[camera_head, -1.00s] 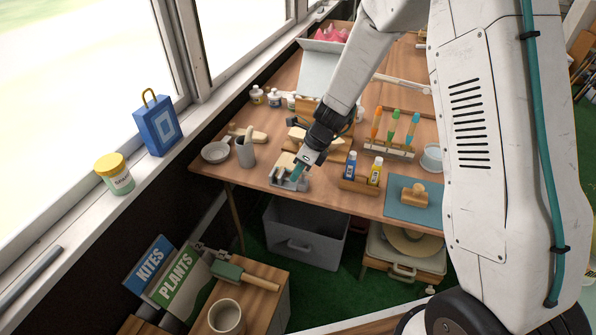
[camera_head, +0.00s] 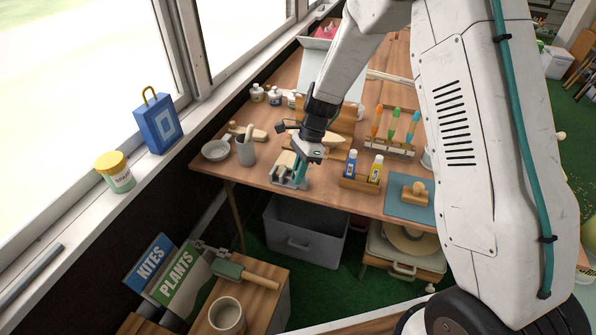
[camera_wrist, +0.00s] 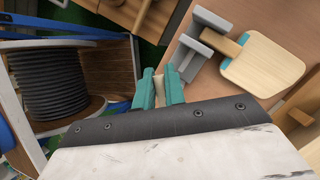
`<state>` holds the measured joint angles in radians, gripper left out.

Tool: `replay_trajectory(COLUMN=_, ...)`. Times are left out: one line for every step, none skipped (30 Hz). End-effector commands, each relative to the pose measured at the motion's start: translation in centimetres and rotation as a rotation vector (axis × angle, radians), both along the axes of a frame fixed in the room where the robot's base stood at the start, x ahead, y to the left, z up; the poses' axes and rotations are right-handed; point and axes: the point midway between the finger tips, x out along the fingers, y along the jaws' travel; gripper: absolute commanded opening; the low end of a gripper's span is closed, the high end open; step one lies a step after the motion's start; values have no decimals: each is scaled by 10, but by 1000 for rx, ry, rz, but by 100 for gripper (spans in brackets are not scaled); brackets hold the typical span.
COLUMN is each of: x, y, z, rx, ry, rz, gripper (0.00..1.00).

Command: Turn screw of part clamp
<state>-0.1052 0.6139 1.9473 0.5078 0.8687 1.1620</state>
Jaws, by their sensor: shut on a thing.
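The part clamp (camera_head: 284,180) is a grey clamp near the front edge of the wooden table. In the wrist view its grey jaws (camera_wrist: 193,44) stand beside a pale rounded wooden piece (camera_wrist: 262,64). My gripper (camera_head: 300,178) points down at the clamp's right side. In the wrist view the gripper's teal fingers (camera_wrist: 160,92) are shut on a small beige piece (camera_wrist: 159,94), which appears to be the handle of the clamp's screw. The fingers hide most of this piece and its join to the clamp.
A wooden holder (camera_head: 352,181) with blue and yellow bottles stands close to the right. A grey cup (camera_head: 246,153) and a bowl (camera_head: 215,151) stand to the left. A grey bin (camera_head: 305,232) is below the table. A black coil (camera_wrist: 50,82) shows in the wrist view.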

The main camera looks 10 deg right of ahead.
Motion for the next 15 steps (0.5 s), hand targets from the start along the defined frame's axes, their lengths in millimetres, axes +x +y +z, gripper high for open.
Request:
replay_trajectory(x=0, y=0, z=0, rx=-1, ry=-2, rz=43, gripper=0)
replay_trajectory(x=0, y=-1, z=0, rx=-1, ry=0, rz=67, gripper=0)
replay_trajectory(x=-1, y=-1, z=0, rx=-1, ry=-1, rz=101, gripper=0)
replay_trajectory(x=-1, y=-1, z=0, rx=0, ry=-2, rz=124, gripper=0)
replay_trajectory(x=-1, y=-1, z=0, rx=-1, ry=-2, rz=148, gripper=0)
replay_trajectory(x=-2, y=-2, z=0, rx=-1, ry=-1, rz=176, gripper=0)
replay_trajectory(x=-2, y=-2, z=0, rx=0, ry=-1, rz=197, gripper=0)
replay_trajectory(x=-3, y=-2, z=0, rx=0, ry=-2, rz=217, gripper=0)
replay_trajectory(x=-3, y=-2, z=0, rx=-1, ry=-2, rz=241, gripper=0)
replay_trajectory(x=-3, y=-2, z=0, rx=-1, ry=-1, rz=259, gripper=0)
replay_trajectory(x=-4, y=-2, z=0, rx=-1, ry=-1, rz=275, gripper=0)
replay_trajectory(x=-4, y=-2, z=0, rx=-1, ry=-1, rz=295, gripper=0)
replay_trajectory(x=-4, y=-2, z=0, rx=-1, ry=-1, rz=310, gripper=0)
replay_trajectory(x=-4, y=-2, z=0, rx=-1, ry=-2, rz=322, gripper=0)
replay_trajectory(x=-4, y=-2, z=0, rx=-1, ry=-2, rz=336, gripper=0)
